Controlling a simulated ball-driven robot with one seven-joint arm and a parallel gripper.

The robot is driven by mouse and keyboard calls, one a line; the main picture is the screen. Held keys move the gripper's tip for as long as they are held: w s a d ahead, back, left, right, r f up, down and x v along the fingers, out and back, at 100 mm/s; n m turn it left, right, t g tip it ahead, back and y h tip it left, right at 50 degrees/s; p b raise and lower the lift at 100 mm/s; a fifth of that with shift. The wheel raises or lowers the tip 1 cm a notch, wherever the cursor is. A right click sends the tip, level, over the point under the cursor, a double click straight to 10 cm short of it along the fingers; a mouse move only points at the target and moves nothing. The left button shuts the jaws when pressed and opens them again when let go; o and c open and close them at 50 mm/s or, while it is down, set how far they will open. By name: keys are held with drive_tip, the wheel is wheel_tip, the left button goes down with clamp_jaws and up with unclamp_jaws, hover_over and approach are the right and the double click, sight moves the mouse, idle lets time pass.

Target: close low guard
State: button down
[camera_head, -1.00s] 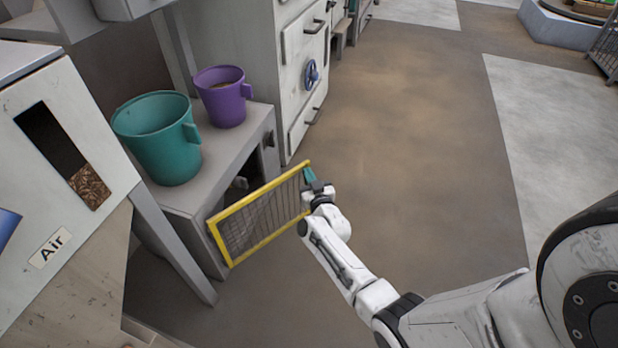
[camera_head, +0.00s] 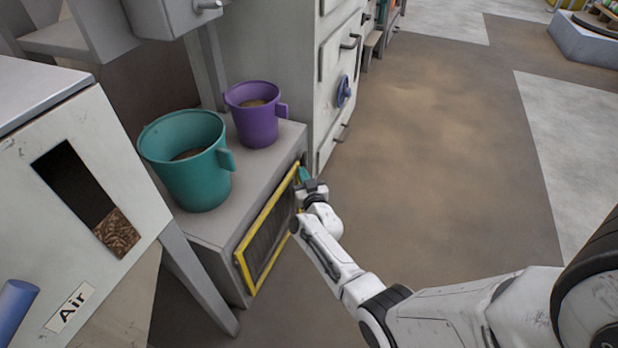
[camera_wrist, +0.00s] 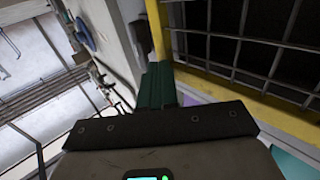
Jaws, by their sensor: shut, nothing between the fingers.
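The low guard (camera_head: 268,235) is a yellow-framed mesh panel on the front of the low grey cabinet (camera_head: 222,243). It stands nearly flush with the cabinet front in the head view; I cannot tell whether a small gap is left. In the wrist view, the guard's yellow frame and dark mesh (camera_wrist: 188,67) fill the upper right. My gripper (camera_head: 304,175) is at the guard's far upper corner, with its green fingers (camera_wrist: 157,86) shut and empty beside the yellow frame. Whether they touch the frame is hard to tell.
A teal bucket (camera_head: 187,172) and a purple bucket (camera_head: 256,122) stand on the cabinet top. A white cabinet with a blue handwheel (camera_head: 343,91) stands behind. The machine marked Air (camera_head: 72,307) is at left. The floor at right (camera_head: 440,180) is clear.

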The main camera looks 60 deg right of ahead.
drive_tip(key=shift+w+a+r, duration=0.1)
drive_tip(key=shift+w, duration=0.8)
drive_tip(key=shift+w, duration=0.1)
drive_tip(key=s+d, duration=0.2)
drive_tip(key=s, duration=1.2)
drive_tip(key=shift+s+d, duration=0.15)
drive_tip(key=shift+s, duration=0.15)
